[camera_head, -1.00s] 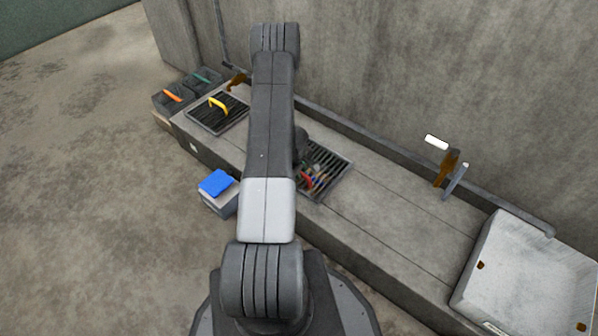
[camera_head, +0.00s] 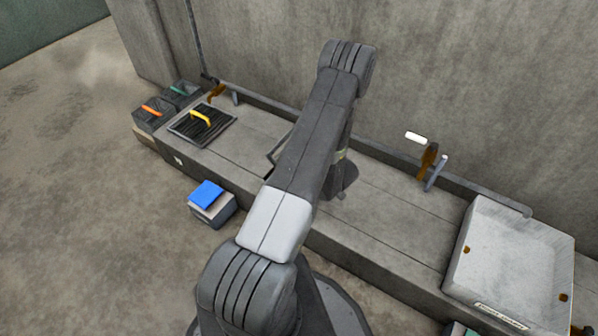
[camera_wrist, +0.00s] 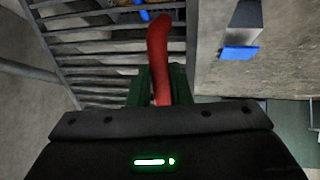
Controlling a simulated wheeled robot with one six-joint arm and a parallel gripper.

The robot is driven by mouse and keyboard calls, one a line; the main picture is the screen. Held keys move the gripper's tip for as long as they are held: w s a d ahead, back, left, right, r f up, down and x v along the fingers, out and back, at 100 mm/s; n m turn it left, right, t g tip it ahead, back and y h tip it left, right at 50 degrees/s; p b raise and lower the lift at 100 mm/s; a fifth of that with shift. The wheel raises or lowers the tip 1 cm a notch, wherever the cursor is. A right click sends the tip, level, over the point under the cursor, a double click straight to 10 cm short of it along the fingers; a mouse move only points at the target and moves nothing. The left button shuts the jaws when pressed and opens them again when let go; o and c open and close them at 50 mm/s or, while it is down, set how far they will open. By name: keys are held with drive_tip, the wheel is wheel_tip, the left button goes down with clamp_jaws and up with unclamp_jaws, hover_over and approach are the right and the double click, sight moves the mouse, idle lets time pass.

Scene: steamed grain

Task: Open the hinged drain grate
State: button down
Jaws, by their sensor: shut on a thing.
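In the wrist view, the two green fingers of my gripper (camera_wrist: 158,86) are closed around a curved red handle (camera_wrist: 157,50). The dark bars of the drain grate (camera_wrist: 95,47) run beside and behind the handle at the upper left. Small blue and pale items show beyond the bars at the top edge. In the head view, my arm hides most of this grate, the red handle and my fingertips. Only a dark frame edge (camera_head: 276,153) shows left of the arm. I cannot tell how far the grate is tilted.
A second grate (camera_head: 183,133) with a yellow handle (camera_head: 200,118) lies to the left on the concrete ledge. A blue-topped box (camera_head: 207,195) stands on the floor in front. A pale basin (camera_head: 520,262) is at the right. A concrete wall (camera_head: 470,80) rises behind the ledge.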

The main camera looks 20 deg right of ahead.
drive_tip(key=s+d+f+m+t+y+b, duration=0.1)
drive_tip(key=s+d+t+y+b, duration=0.3)
drive_tip(key=s+d+t+b, duration=0.3)
drive_tip(key=shift+s+f+t+y+b, duration=0.3)
drive_tip(key=shift+s+f+t+b, duration=0.1)
drive_tip(key=shift+s+b, duration=0.6)
drive_tip(key=shift+r, duration=0.1)
drive_tip(key=c, duration=1.3)
unclamp_jaws()
drive_tip(key=shift+s, duration=0.1)
drive_tip(key=p+v, duration=0.3)
drive_tip(key=v, duration=1)
drive_tip(key=shift+s+d, duration=0.25)
drive_tip(key=shift+w, duration=0.1)
